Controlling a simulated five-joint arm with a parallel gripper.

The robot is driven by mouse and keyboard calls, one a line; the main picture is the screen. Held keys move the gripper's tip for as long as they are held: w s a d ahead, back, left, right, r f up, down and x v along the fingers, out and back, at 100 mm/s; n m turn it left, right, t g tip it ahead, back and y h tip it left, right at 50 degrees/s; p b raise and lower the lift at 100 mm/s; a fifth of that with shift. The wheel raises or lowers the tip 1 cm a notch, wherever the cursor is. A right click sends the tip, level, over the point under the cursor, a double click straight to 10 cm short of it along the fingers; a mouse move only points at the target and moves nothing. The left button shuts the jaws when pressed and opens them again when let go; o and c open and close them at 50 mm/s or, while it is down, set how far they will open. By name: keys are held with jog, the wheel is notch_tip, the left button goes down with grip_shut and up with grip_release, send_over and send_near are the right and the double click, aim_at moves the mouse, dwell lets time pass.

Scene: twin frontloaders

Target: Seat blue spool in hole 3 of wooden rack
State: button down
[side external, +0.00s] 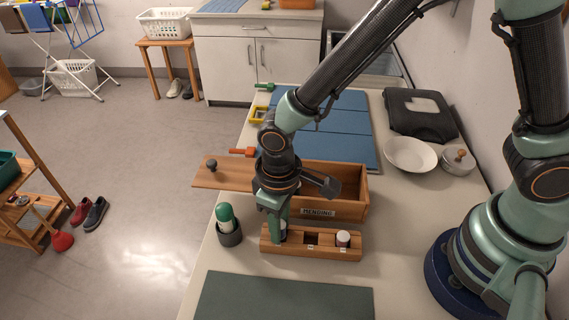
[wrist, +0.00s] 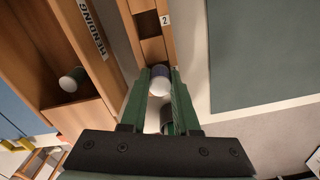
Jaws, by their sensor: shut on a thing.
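The wooden rack (side external: 327,254) lies on the table in front of the wooden box. My gripper (side external: 277,236) points down at its left end. In the wrist view my gripper (wrist: 160,88) is shut on the blue spool (wrist: 160,71), which has a white top and dark blue side. The spool is at the rack's near end there, past the hole beside label 2 (wrist: 165,20). I cannot tell how deep it sits; the fingers hide its lower part. The rack's middle hole (side external: 311,239) is empty. A white-topped dark spool (side external: 343,238) stands in the right hole.
The box labelled MENDING (side external: 350,190) stands close behind the rack; a green and white spool (wrist: 72,80) lies inside. A green-topped item in a dark cup (side external: 230,236) stands left of the rack. A dark green mat (side external: 285,300) lies flat in front.

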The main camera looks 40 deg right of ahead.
jog(key=shift+f, duration=0.1)
jog(key=c, duration=0.6)
grip_release()
notch_tip(320, 180, up, 12)
jog(key=d+r+m+t, duration=0.1)
jog(key=d+r+t, duration=0.1)
jog(key=d, duration=0.5)
jog(key=d+r+m+t, duration=0.1)
jog(key=d+r, duration=0.3)
jog(key=d, duration=0.4)
jog(key=d+r+m+t, duration=0.2)
jog(key=d+r+m, duration=0.1)
jog(key=d, duration=0.4)
jog(key=shift+s+d+r+t, duration=0.2)
jog(key=shift+d+r+t, duration=0.15)
jog(key=shift+r, duration=0.15)
